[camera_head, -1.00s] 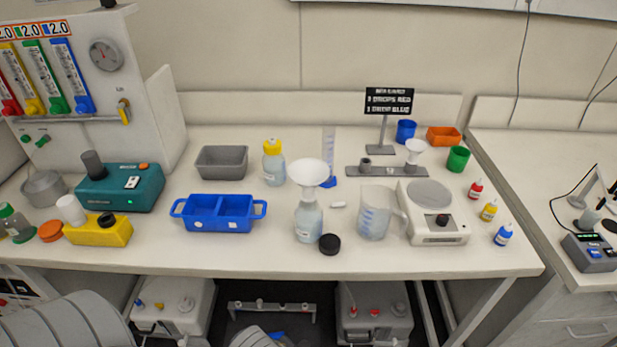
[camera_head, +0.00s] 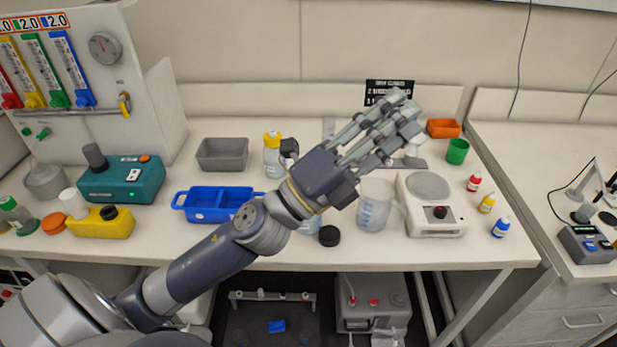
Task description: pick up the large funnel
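The large white funnel is hidden now behind my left arm. It stood in the mouth of a clear bottle a second ago. Only a lower part of that bottle (camera_head: 312,226) shows below my wrist. My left gripper (camera_head: 402,112) reaches up and to the right across the bench, its several jointed fingers extended and spread with gaps between them. It looks open, and I see nothing held in it. A smaller white funnel at the stand is mostly covered by the fingers. My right gripper is not in view.
A beaker (camera_head: 375,208) and a white hotplate (camera_head: 436,218) stand right of my wrist. A black cap (camera_head: 329,236) lies near the front. A blue tray (camera_head: 207,205) and a yellow-capped bottle (camera_head: 272,160) are on the left. The sign (camera_head: 385,88) is partly covered.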

